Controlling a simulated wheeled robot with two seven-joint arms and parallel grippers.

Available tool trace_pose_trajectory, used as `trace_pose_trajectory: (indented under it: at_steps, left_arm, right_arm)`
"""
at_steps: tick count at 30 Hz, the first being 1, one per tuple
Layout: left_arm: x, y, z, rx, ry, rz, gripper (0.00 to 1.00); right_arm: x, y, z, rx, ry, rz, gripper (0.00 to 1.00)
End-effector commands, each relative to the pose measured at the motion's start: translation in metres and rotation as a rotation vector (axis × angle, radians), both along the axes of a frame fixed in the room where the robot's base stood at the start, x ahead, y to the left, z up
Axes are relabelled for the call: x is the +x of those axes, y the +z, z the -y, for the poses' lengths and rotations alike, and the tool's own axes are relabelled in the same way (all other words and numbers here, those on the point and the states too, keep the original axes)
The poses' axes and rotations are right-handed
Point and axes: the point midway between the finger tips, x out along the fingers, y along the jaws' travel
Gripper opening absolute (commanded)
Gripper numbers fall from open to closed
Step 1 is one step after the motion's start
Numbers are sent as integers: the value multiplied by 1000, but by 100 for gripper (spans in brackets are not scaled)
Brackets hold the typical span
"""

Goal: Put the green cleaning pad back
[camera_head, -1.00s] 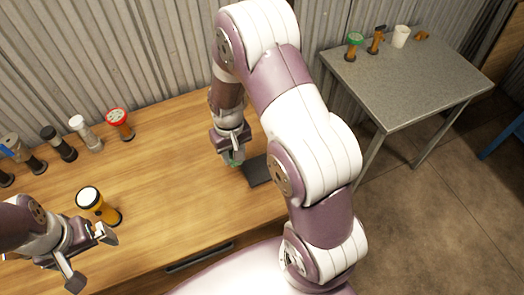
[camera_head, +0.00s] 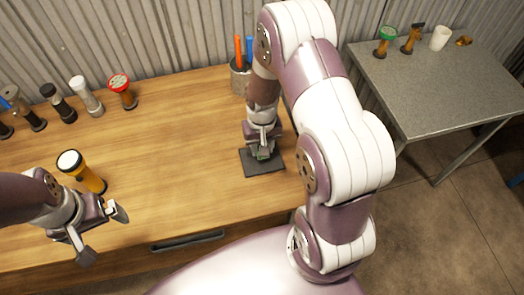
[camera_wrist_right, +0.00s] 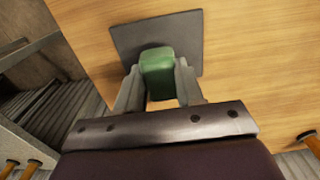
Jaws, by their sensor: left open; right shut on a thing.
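The green cleaning pad (camera_wrist_right: 157,72) is between the fingers of my right gripper (camera_wrist_right: 158,85) in the right wrist view. In the head view my right gripper (camera_head: 262,152) is low over a dark grey mat (camera_head: 264,169) on the wooden table, and only a little green shows at its tips. The mat also shows behind the pad in the wrist view (camera_wrist_right: 189,30). I cannot tell whether the pad touches the mat. My left gripper (camera_head: 103,232) is open and empty at the lower left, near a yellow flashlight (camera_head: 88,177).
Several flashlights stand in a row along the table's back, one with a red head (camera_head: 122,90). A grey cup (camera_head: 239,80) with orange and blue sticks stands behind my right gripper. A side table (camera_head: 445,85) at the right holds more items. The table's middle is clear.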

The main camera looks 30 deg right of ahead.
Motion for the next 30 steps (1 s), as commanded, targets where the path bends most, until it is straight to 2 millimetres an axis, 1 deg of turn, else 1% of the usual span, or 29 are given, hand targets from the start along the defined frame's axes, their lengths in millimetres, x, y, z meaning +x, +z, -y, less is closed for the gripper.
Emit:
trace_pose_trajectory:
  at_steps: [1,3,5,13,17,18,19,20,27,30]
  left_arm:
    - [0,0,0,0,0,0,100]
    - [0,1,0,0,0,0,100]
    - [0,1,0,0,0,0,100]
    - [0,0,0,0,0,0,100]
    - [0,-3,0,0,0,0,100]
    - [0,-1,0,0,0,0,100]
    - [0,-1,0,0,0,0,100]
    - [0,-1,0,0,0,0,100]
    - [0,-1,0,0,0,0,100]
    - [0,2,0,0,0,0,100]
  right_arm:
    - [-2,-11,0,1,0,-7,0]
    - [-2,-23,0,1,0,-6,0]
    - [-1,-29,0,1,0,-4,0]
    - [-1,-32,0,0,0,-2,0]
    - [-1,-36,0,0,0,-2,0]
    - [-1,-35,0,0,0,-2,50]
    - [-1,-35,0,0,0,-1,60]
    - [-1,-35,0,0,0,-2,62]
    - [-1,-34,0,0,0,-2,62]
    - [-1,-27,0,0,0,0,62]
